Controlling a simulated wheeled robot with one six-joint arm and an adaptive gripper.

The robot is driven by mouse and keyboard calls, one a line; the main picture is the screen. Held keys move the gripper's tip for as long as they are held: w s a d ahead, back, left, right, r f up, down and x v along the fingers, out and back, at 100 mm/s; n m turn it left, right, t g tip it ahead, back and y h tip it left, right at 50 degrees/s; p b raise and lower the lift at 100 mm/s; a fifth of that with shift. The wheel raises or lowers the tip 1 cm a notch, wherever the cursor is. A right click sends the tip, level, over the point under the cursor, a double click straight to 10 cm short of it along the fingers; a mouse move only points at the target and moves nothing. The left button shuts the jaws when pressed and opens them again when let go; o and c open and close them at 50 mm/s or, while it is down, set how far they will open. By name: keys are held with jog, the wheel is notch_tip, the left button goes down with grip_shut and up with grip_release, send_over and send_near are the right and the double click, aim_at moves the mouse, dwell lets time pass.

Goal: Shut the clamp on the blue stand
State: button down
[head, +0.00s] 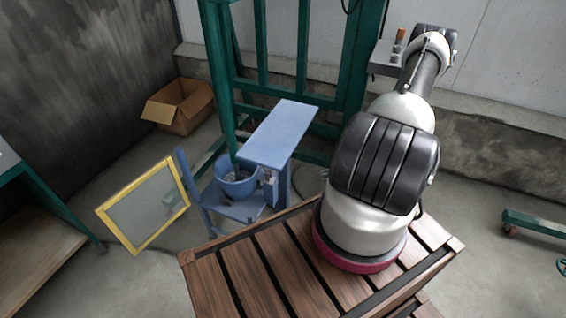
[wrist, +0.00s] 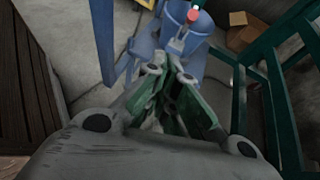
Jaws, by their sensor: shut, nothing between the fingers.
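The blue stand (head: 281,132) is left of my arm in the head view, with a flat top, an upright and a lower shelf. Its frame also shows in the wrist view (wrist: 104,38). A clamp (wrist: 178,42), small and grey with a red tip (wrist: 193,14), sits on the stand just beyond my fingertips in the wrist view. In the head view the clamp (head: 270,184) is small and partly hidden under the top. I cannot tell its exact lever position. My gripper (wrist: 167,76) is shut and empty, pointing toward the clamp; contact cannot be judged. The head view does not clearly show it.
A blue bucket (head: 236,176) stands on the lower shelf. A yellow-framed panel (head: 146,208) leans left of the stand. A green frame (head: 220,80) rises behind it, and an open cardboard box (head: 181,108) lies at the back left. A slatted wooden platform (head: 285,262) is in front.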

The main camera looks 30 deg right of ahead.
jog(key=w, duration=0.2)
jog(key=w+d+t, duration=0.1)
jog(key=shift+d+r+m+h, duration=0.1)
jog(key=shift+r+m+h, duration=0.15)
jog(key=shift+m+h, duration=0.15)
jog(key=a+r+x, duration=0.1)
jog(key=r+x, duration=0.1)
jog(key=x, duration=1)
jog(key=shift+w+a+r, duration=0.15)
jog(key=shift+w+a, duration=0.2)
jog(key=shift+w, duration=0.25)
